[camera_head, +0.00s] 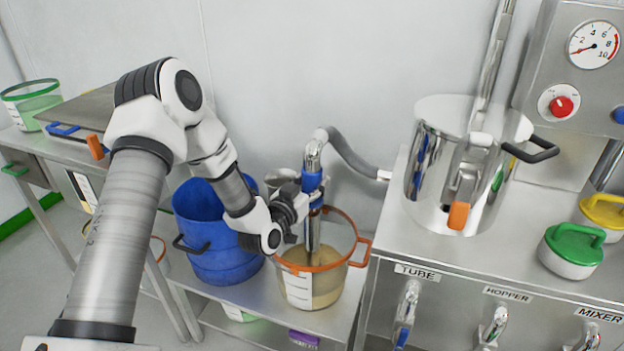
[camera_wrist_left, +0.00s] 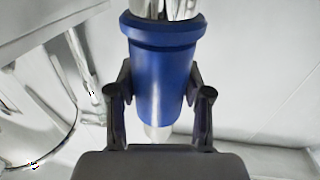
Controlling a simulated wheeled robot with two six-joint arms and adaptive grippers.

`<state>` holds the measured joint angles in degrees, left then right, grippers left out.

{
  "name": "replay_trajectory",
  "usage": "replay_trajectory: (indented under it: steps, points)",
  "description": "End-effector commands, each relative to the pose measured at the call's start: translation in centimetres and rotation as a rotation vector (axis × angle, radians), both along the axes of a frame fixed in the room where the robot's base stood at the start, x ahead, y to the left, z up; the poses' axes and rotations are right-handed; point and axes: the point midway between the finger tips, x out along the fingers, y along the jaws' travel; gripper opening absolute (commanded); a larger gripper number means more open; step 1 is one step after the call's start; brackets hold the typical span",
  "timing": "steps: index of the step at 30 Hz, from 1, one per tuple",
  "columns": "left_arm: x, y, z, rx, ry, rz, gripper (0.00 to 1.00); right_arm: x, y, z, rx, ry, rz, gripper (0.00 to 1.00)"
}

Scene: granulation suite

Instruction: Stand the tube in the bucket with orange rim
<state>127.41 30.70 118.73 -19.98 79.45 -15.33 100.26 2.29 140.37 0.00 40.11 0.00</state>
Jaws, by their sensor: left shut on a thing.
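The tube (camera_head: 312,228) is a silver pipe with a blue grip and a bent top joined to a grey hose. The bucket with orange rim (camera_head: 297,291) is clear, with pale tan contents, and stands on the low shelf. The tube hangs upright with its lower part inside the bucket. My left gripper (camera_head: 303,196) is shut on the tube's blue grip, above the rim. The left wrist view shows the blue grip (camera_wrist_left: 163,75) between both fingers (camera_wrist_left: 158,105). I cannot tell whether the tube's lower end touches the bottom. My right gripper is not in view.
A blue bucket (camera_head: 215,240) stands just left of the orange-rimmed one. The grey hose (camera_head: 352,158) runs to the right-hand cabinet. A steel pot (camera_head: 425,185) and a green-lidded container (camera_head: 571,252) stand on that cabinet. A green-rimmed bucket (camera_head: 27,107) is far left.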

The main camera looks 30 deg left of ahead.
Motion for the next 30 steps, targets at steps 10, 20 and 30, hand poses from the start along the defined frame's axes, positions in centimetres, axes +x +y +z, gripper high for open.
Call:
replay_trajectory:
  steps: [10,20,30]
  points:
    - [0.0,0.0,-0.9,0.001,-0.004,0.000,0.00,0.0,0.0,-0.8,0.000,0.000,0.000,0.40]
    - [0.0,0.0,-1.0,0.000,-0.002,0.000,0.79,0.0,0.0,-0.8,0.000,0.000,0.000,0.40]
    - [-2.1,-0.1,-1.1,-0.004,0.002,0.001,0.79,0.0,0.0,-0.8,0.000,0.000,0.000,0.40]
